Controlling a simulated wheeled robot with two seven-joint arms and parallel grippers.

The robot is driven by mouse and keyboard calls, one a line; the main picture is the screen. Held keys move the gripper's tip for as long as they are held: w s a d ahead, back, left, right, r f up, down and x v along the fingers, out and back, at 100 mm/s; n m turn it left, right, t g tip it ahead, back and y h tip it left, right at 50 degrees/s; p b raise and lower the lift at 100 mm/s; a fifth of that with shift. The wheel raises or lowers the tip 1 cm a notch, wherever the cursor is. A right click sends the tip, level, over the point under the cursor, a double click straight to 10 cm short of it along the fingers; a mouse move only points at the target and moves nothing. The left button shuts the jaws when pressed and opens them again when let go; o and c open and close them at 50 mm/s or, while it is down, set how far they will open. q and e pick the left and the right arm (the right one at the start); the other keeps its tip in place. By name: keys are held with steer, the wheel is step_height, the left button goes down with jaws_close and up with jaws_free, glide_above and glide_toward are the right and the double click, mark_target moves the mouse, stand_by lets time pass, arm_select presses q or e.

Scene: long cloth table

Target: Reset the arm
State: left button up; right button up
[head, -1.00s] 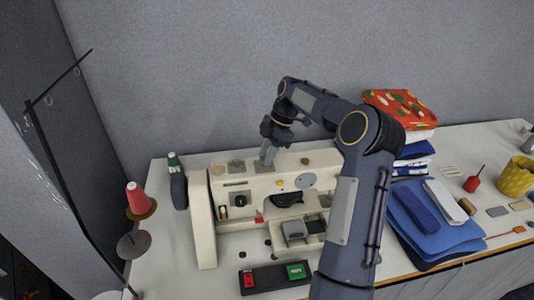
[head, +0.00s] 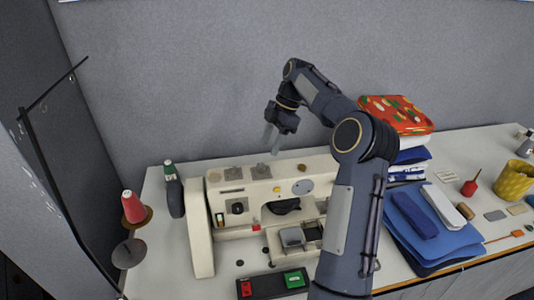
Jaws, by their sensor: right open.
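My right arm reaches up from the lower right of the head view and bends over to the left. My right gripper (head: 271,139) hangs open and empty above the back of the cream sewing machine (head: 240,203), apart from its top. The machine stands on the long white table (head: 160,270). My left gripper is not in view.
A red thread spool (head: 134,207) and a dark bottle-like item with a green top (head: 174,190) stand left of the machine. A switch box (head: 270,284) lies in front. Folded fabrics (head: 400,115), blue cloth (head: 435,226) and a yellow basket (head: 513,180) are on the right.

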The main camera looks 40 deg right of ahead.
steer(key=shift+s+d+r, duration=0.1)
steer(key=shift+d+r, duration=0.05)
steer(key=shift+r, duration=0.3)
steer(key=s+a+r+m+t+h, duration=0.1)
steer(key=s+a+r+m, duration=0.2)
steer(key=s+a, duration=0.35)
steer(key=s+a+r+m+t+h, duration=0.1)
steer(key=s+a+r+m, duration=0.2)
steer(key=a, duration=0.6)
steer(key=s+a+f+m+t, duration=0.1)
steer(key=s+a+f+m, duration=0.4)
steer(key=s, duration=0.3)
steer(key=s+a+f+m+t+y, duration=0.1)
steer(key=s+a+f+m, duration=0.4)
steer(key=s, duration=0.4)
steer(key=shift+s+a+f+m+t+y+b, duration=0.15)
steer(key=shift+s+a+m+t+y+b, duration=0.2)
steer(key=shift+a, duration=0.2)
steer(key=shift+w, duration=0.1)
